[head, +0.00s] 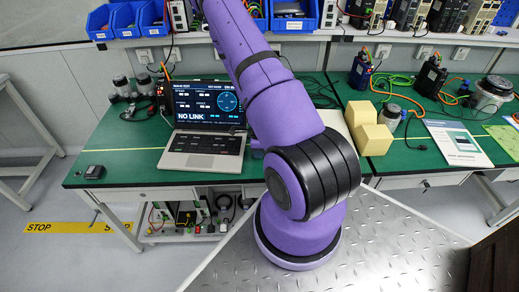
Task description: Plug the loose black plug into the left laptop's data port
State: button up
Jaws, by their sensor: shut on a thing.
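The open laptop (203,143) stands on the green-topped bench left of my arm. Its screen (207,104) reads "NO LINK". Its data port cannot be made out at this size. A thin dark cable (140,118) lies on the bench by the laptop's left side. I cannot pick out the loose black plug. My purple arm rises from its base and runs out of the top of the picture, hiding the bench right of the laptop. My gripper is not visible, and no second laptop can be made out.
A small dark box (94,172) lies at the bench's front left. Dark jars (121,86) stand behind it. Yellow blocks (371,131), a white sheet or tablet (458,143) and black devices with cables (430,77) are on the right. Blue bins (294,15) line the shelf.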

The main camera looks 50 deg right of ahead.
dwell(0.3)
jog(key=o, duration=0.9)
jog(key=shift+r, duration=2.95)
